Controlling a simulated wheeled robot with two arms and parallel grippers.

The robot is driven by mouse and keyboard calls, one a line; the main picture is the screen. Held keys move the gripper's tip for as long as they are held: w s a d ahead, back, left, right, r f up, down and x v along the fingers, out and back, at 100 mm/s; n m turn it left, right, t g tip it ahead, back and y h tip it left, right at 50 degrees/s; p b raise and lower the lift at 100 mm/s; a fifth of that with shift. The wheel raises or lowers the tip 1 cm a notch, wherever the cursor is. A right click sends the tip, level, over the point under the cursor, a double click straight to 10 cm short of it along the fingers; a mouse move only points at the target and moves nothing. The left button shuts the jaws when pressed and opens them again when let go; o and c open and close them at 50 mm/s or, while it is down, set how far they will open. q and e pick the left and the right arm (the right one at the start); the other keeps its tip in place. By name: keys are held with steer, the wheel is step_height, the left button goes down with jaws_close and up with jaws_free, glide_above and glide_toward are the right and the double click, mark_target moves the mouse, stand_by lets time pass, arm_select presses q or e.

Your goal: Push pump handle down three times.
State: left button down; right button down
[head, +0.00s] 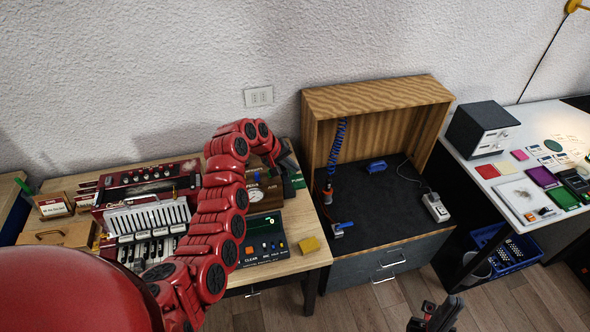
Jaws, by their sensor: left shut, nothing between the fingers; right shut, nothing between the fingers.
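My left arm reaches over the wooden table from the lower left and bends down at its far end. My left gripper (272,162) is at the back right of that table, shut, with its fingertips hard to make out. Just below it is a small wooden device with a round dial (255,194), beside a dark green-grey item (291,176). I cannot make out a pump handle clearly; my arm and gripper cover part of this spot. My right gripper (438,314) is shut and empty at the bottom edge, over the floor.
A red accordion-like piano action (150,218) and a black panel with coloured buttons (262,243) stand on the wooden table (305,258). An open wooden cabinet (378,95) and a white table (470,165) stand to the right.

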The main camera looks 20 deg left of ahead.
mark_target(293, 178)
arm_select(q)
steer(key=shift+s+d+f+b, duration=0.2)
steer(key=shift+s+f+b, duration=0.05)
steer(key=shift+f, duration=0.45)
steer(key=shift+s+d+f+b, duration=0.15)
steer(key=shift+s+f+b, duration=0.05)
steer(key=shift+f, duration=0.45)
steer(key=shift+s+d+f+b, duration=0.2)
steer(key=shift+s+f+b, duration=0.05)
steer(key=shift+f, duration=0.45)
stand_by(1.4)
steer(key=shift+r, duration=0.1)
stand_by(0.4)
steer(key=shift+w+a+r+p, duration=0.1)
steer(key=shift+w+a+r, duration=0.2)
steer(key=shift+r, duration=0.6)
steer(key=shift+w+a+r+p, duration=0.15)
steer(key=shift+w+r, duration=0.2)
steer(key=shift+r, duration=0.6)
steer(key=shift+w+a+r+p, duration=0.1)
steer(key=shift+w+a+r, duration=0.2)
steer(key=shift+r, duration=0.6)
steer(key=shift+w+r, duration=0.1)
steer(key=shift+r, duration=0.5)
steer(key=shift+w+f, duration=0.1)
